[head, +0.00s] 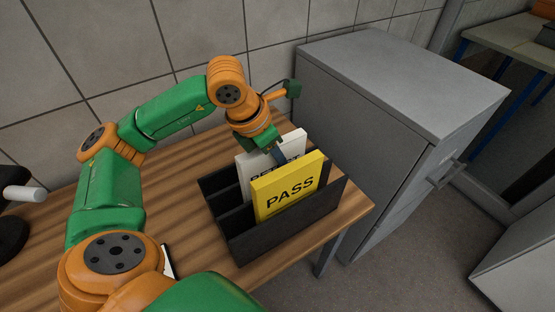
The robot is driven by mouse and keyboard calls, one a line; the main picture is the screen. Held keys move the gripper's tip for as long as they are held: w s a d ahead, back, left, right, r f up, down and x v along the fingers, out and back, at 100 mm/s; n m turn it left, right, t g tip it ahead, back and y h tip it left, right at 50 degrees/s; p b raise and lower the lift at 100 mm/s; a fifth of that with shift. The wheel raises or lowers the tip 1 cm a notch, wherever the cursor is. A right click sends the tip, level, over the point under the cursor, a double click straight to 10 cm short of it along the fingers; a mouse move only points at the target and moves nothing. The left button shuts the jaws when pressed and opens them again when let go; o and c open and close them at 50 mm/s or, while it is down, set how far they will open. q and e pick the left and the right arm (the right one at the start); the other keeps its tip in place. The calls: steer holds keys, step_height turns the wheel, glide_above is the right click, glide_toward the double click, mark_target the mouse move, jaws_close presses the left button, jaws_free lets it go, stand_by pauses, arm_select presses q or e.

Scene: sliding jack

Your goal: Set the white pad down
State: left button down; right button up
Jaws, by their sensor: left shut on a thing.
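The white pad (243,172), with dark lettering that is partly covered, stands upright in a black slotted rack (285,238) on the wooden table. The yellow pad (287,188) marked PASS stands in front of it and hides its lower part. My left gripper (280,156) points down at the top edge of the white pad and is shut on it. I cannot tell whether the white pad's bottom touches the rack floor. My right gripper is not in view.
A grey metal cabinet (400,85) stands close to the right of the wooden table (190,195). A tiled wall (120,50) runs behind. A small white-edged item (168,262) is partly hidden by my arm. A dark object with a white cylinder (25,194) is at the far left.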

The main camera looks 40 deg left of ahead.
arm_select(q)
steer(key=shift+w+f, duration=0.15)
steer(key=shift+f, duration=0.5)
steer(key=shift+f, duration=0.15)
steer(key=c, duration=0.7)
jaws_free()
steer(key=v, duration=1.2)
steer(key=shift+r+p, duration=0.2)
steer(key=shift+p, duration=0.2)
